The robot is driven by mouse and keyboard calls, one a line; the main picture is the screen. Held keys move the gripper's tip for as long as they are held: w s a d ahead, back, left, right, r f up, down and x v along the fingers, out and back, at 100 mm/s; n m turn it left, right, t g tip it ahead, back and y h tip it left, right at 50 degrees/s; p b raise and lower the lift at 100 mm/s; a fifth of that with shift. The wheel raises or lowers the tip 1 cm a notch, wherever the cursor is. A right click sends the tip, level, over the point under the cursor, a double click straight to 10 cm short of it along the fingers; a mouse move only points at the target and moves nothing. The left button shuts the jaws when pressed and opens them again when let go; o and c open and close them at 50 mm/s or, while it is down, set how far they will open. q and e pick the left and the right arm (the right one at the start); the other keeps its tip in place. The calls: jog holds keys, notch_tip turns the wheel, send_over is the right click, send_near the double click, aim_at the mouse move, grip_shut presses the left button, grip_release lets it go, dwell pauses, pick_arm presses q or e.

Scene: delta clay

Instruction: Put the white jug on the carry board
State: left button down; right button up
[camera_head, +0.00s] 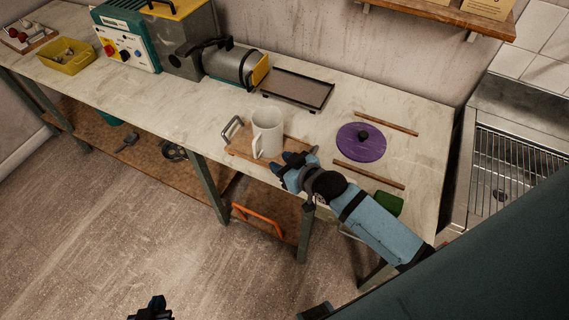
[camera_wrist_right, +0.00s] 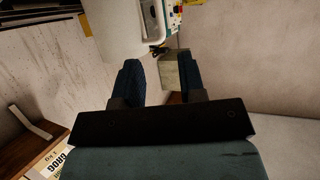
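The white jug (camera_head: 267,132) stands upright on the brown carry board (camera_head: 240,146), its handle toward the front. The board has a metal handle at its left end and lies near the bench's front edge. My right gripper (camera_head: 297,163) is just right of and in front of the jug. In the right wrist view its two fingers (camera_wrist_right: 160,82) are apart with nothing clamped between them, and the jug (camera_wrist_right: 112,28) shows beyond the fingertips. My left gripper (camera_head: 152,309) is low at the bottom edge, over the floor, away from the bench; its opening is unclear.
A purple disc with a black knob (camera_head: 361,142) lies between two wooden strips, right of the board. A dark tray (camera_head: 298,88) and a grey cylinder machine (camera_head: 235,66) stand behind. A green item (camera_head: 388,204) lies near the front edge. A metal sink (camera_head: 510,165) is at right.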

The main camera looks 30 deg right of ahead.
jog(key=s+f, duration=0.4)
jog(key=s, duration=0.4)
jog(key=s+a+f+g+h, duration=0.1)
jog(key=s+f, duration=0.4)
jog(key=s, duration=0.4)
jog(key=shift+s+a+m+g, duration=0.15)
jog(key=shift+m+g, duration=0.15)
jog(key=shift+m, duration=0.1)
